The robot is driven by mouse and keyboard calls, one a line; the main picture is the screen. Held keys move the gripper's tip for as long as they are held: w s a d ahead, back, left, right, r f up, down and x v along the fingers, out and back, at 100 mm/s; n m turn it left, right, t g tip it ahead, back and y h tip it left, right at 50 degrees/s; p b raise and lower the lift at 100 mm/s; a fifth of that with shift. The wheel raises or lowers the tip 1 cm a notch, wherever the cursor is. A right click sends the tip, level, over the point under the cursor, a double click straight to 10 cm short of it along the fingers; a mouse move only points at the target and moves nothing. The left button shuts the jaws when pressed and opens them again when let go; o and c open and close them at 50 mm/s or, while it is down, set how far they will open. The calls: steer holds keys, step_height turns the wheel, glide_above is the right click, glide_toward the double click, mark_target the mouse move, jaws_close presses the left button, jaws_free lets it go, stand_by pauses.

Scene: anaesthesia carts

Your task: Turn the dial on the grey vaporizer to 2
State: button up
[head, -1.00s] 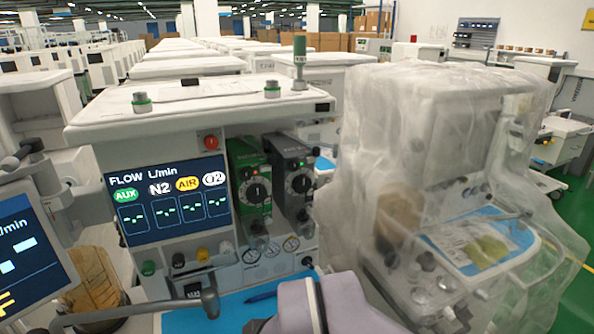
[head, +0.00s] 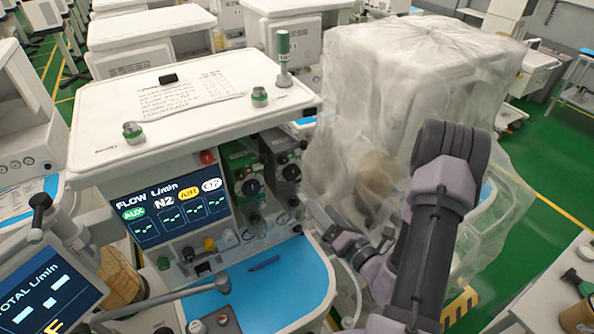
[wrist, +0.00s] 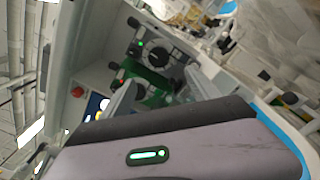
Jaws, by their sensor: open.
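The grey vaporizer (head: 279,151) stands in the cart's front recess, right of the green vaporizer (head: 238,160). Its black dial (head: 291,172) faces forward; its setting is too small to read. In the wrist view the grey vaporizer's dial (wrist: 154,57) shows beyond the fingers, with the green vaporizer (wrist: 150,98) nearer and below. My gripper (wrist: 160,80) is open and empty, its two fingers apart and pointing towards the vaporizers. In the head view my gripper (head: 322,215) is right of and below the grey vaporizer, apart from it.
The flow screen (head: 170,210) is left of the vaporizers. A blue work surface (head: 285,285) with a pen (head: 264,263) lies below. A plastic-covered machine (head: 400,100) stands close on the right, behind my arm. A jointed arm (head: 165,297) crosses the front left.

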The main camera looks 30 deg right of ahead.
mark_target(293, 176)
steer(key=w, duration=0.4)
steer(key=w+p, duration=0.1)
steer(key=w, duration=0.4)
steer(key=w+a+p, duration=0.1)
steer(key=w, duration=0.4)
steer(key=shift+a, duration=0.1)
steer(key=shift+c, duration=0.2)
steer(key=c, duration=1.3)
